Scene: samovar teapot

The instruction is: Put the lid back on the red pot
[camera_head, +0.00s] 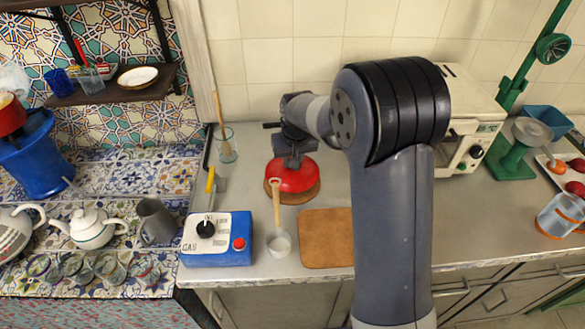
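A red rounded piece (296,175) sits on a round brown board on the grey counter, left of centre. I cannot tell from this view whether it is the red pot, its lid, or both together. My gripper (292,158) points down right over its top, touching or nearly touching it. The fingertips are small and dark here, so their opening and any hold are unclear. My arm hides part of the counter to the right. Another red vessel (10,117) with a pale top stands on the blue container at the far left.
A long-handled small pan (279,242) lies in front, its wooden handle reaching towards the red piece. A blue gas stove box (217,240) stands left, a bare brown board (327,238) right. A glass with a wooden spoon (226,145) stands behind left. A white appliance (470,125) stands right.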

